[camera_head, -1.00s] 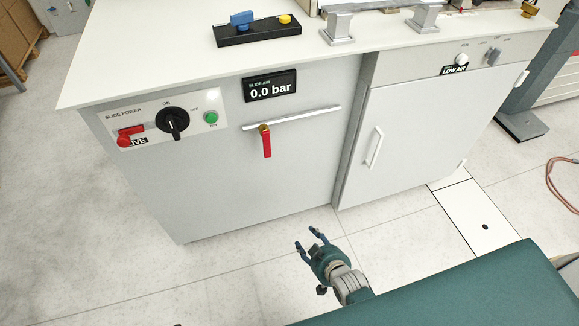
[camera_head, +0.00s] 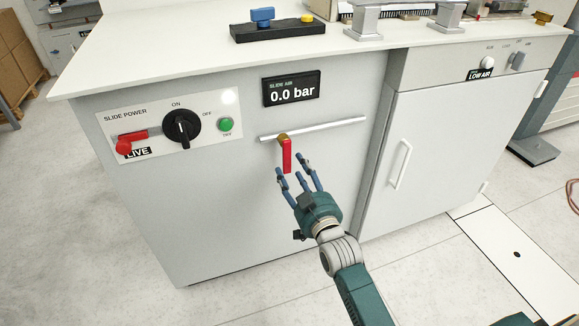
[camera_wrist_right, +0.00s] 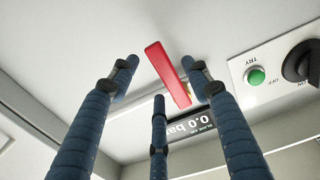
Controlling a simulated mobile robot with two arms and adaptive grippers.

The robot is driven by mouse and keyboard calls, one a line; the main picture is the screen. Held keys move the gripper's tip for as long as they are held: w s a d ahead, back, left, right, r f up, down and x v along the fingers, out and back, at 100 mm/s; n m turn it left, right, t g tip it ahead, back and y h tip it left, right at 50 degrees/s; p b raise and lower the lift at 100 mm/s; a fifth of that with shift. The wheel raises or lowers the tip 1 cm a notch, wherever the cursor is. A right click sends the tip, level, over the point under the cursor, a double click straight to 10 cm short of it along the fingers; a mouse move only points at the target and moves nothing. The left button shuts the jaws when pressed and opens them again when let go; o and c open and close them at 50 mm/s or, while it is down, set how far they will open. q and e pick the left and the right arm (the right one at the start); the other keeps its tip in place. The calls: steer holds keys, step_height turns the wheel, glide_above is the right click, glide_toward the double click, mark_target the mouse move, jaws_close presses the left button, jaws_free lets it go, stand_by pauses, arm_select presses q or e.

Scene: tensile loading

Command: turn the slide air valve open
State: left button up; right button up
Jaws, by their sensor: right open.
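The slide air valve has a red lever (camera_head: 287,157) that hangs straight down, across the horizontal silver pipe, from a brass body (camera_head: 283,137) on the cabinet front. The slide air display (camera_head: 291,89) above it reads 0.0 bar. My right gripper (camera_head: 298,172) is open, its blue fingers pointing up at the lever's lower end. In the right wrist view the red lever (camera_wrist_right: 166,71) shows between the spread fingertips (camera_wrist_right: 160,78); I cannot tell whether any finger touches it. My left gripper is not in view.
A slide power panel (camera_head: 172,127) with a black knob, a green button and a red lever marked LIVE is to the left. A cabinet door with a white handle (camera_head: 401,164) is to the right. The worktop (camera_head: 180,47) overhangs above. Floor below is clear.

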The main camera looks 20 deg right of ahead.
mark_target(290, 164)
steer(key=shift+w+a+b, duration=0.1)
steer(key=shift+w+b, duration=0.2)
steer(key=shift+w, duration=1.75)
jaws_close()
